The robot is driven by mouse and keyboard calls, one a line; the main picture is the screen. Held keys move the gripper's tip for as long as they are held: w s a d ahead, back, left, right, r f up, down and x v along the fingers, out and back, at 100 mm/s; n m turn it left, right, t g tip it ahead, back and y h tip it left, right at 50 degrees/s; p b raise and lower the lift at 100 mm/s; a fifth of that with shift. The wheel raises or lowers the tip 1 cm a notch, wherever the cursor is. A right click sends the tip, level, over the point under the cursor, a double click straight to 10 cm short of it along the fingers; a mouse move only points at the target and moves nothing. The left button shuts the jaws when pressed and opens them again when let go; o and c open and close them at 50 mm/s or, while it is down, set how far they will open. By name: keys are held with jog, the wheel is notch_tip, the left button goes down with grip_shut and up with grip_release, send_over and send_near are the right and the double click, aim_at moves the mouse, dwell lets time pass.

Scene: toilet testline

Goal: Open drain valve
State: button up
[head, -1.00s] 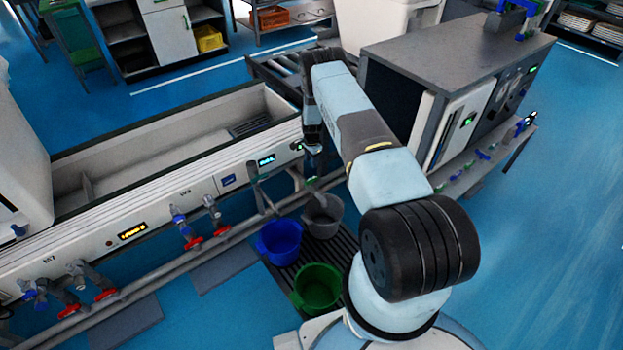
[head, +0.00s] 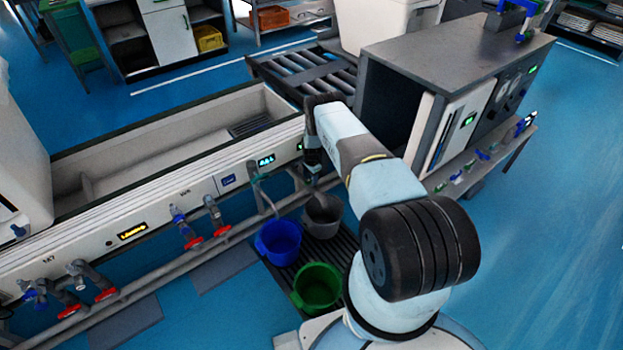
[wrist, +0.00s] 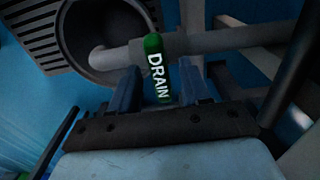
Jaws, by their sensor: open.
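A green drain valve handle (wrist: 156,68) marked "DRAIN" shows in the wrist view. It sticks out toward me from a grey horizontal pipe (wrist: 215,41). My gripper (wrist: 161,88) is open, with one blue finger on each side of the handle's lower part. I cannot tell whether either finger touches it. In the head view my gripper (head: 314,172) hangs low beside the front of the trough bench, above the grey bucket (head: 322,214). The valve handle is hidden there by my arm.
A blue bucket (head: 279,241) and a green bucket (head: 318,286) stand with the grey one on a dark grate. Red-handled valves (head: 193,243) line the trough bench (head: 150,205) to the left. A grey cabinet (head: 455,55) stands close on the right.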

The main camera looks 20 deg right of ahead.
jog(key=shift+f, duration=0.1)
jog(key=shift+c, duration=0.4)
grip_shut()
jog(key=shift+n, duration=0.4)
jog(key=n, duration=0.3)
jog(key=shift+n, duration=0.3)
jog(key=n, duration=0.4)
jog(key=shift+n, duration=0.3)
jog(key=n, duration=0.4)
jog(key=shift+n, duration=0.3)
jog(key=shift+w+n, duration=0.1)
jog(key=shift+n, duration=2)
